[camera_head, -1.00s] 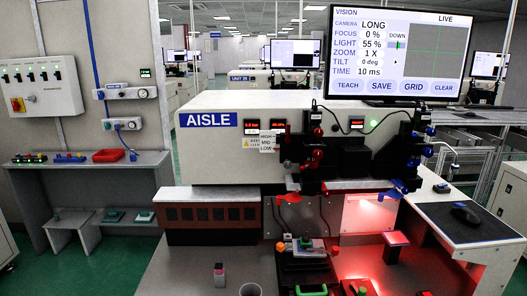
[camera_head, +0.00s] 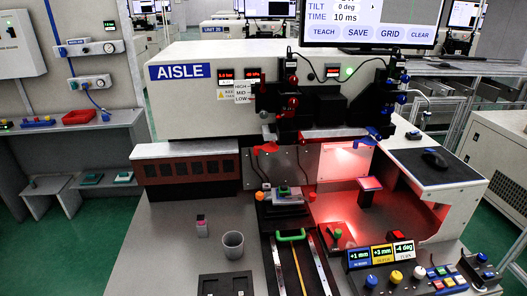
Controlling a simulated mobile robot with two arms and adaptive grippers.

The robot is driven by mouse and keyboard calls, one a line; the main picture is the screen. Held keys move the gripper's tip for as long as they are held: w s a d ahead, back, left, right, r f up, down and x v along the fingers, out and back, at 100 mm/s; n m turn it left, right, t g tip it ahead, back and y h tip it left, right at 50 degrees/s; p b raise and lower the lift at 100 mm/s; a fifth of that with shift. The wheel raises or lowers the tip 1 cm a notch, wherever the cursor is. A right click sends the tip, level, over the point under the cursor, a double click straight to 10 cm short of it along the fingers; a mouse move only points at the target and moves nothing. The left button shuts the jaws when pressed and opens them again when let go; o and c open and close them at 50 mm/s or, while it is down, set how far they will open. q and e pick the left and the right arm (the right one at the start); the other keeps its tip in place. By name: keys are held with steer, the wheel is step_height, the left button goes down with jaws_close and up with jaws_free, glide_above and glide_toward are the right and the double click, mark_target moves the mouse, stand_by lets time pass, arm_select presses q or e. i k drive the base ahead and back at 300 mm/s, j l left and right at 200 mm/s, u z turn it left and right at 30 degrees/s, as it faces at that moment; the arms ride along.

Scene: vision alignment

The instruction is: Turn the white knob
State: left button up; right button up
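The white knob (camera_head: 420,272) stands on the control panel at the lower right of the head view. It is the rightmost of three knobs, beside a yellow knob (camera_head: 396,277) and a blue knob (camera_head: 371,281). Above them are three small displays: a blue one (camera_head: 360,257) reading +1 mm, a yellow one (camera_head: 382,253) reading +3 mm and a white-framed one (camera_head: 404,249) reading -4 deg. The knob's exact angle is too small to tell. Neither of my grippers shows in the view.
A green-handled slide (camera_head: 290,236) stands left of the panel. A grey cup (camera_head: 233,245) and a dark tray (camera_head: 226,285) are on the bench. The large monitor (camera_head: 372,22) is above.

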mark_target(419, 272)
steer(key=z, duration=1.3)
